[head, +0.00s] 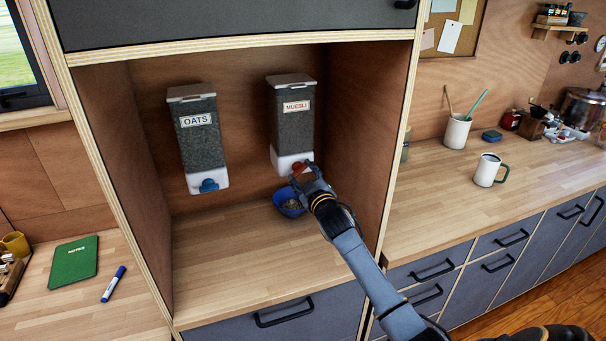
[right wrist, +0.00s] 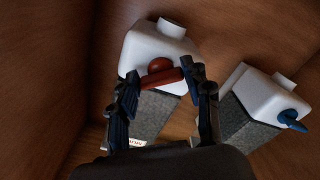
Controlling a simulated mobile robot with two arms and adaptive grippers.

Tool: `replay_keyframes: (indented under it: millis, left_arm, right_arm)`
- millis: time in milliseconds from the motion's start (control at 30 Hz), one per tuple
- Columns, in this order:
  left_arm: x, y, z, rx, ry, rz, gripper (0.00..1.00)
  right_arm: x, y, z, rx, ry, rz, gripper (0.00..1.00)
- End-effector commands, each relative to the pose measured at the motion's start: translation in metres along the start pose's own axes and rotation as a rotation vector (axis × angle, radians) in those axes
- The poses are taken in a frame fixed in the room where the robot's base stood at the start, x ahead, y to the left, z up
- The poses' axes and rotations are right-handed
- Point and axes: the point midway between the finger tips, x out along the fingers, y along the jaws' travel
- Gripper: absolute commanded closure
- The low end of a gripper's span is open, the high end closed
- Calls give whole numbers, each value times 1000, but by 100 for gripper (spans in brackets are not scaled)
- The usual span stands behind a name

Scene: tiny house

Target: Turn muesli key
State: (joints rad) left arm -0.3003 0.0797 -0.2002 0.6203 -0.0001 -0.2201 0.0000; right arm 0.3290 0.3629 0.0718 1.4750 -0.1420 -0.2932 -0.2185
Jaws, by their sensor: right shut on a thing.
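The muesli dispenser (head: 291,115) hangs on the back wall of the alcove, with a white lid, grey body and white base. Its red key (right wrist: 162,78) is at the front of the white base. My right gripper (head: 307,175) is shut on the red key, with one finger at each end of the bar in the right wrist view. The bar lies nearly level there, slightly tilted. A blue bowl (head: 284,203) with some contents stands on the counter below, partly hidden by my right gripper. My left gripper is not in view.
The oats dispenser (head: 202,138) with a blue key (head: 208,186) hangs to the left. The alcove's side walls and upper cabinet (head: 230,22) enclose the space. The alcove counter (head: 245,255) is clear in front. A white mug (head: 487,170) stands on the right counter.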

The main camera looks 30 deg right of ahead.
Motion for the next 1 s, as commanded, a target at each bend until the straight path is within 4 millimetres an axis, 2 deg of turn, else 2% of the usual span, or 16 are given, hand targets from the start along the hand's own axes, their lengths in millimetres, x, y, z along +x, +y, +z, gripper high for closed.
replay_keyframes:
  millis: [500, 800, 1000]
  left_arm:
    - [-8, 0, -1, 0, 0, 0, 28]
    - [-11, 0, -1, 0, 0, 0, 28]
    - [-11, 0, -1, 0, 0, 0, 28]
  right_arm:
    - [0, -2, -1, 458, -1, 0, 83]
    - [0, -3, 0, 616, -2, 0, 83]
    - [0, -3, 0, 661, -2, 0, 83]
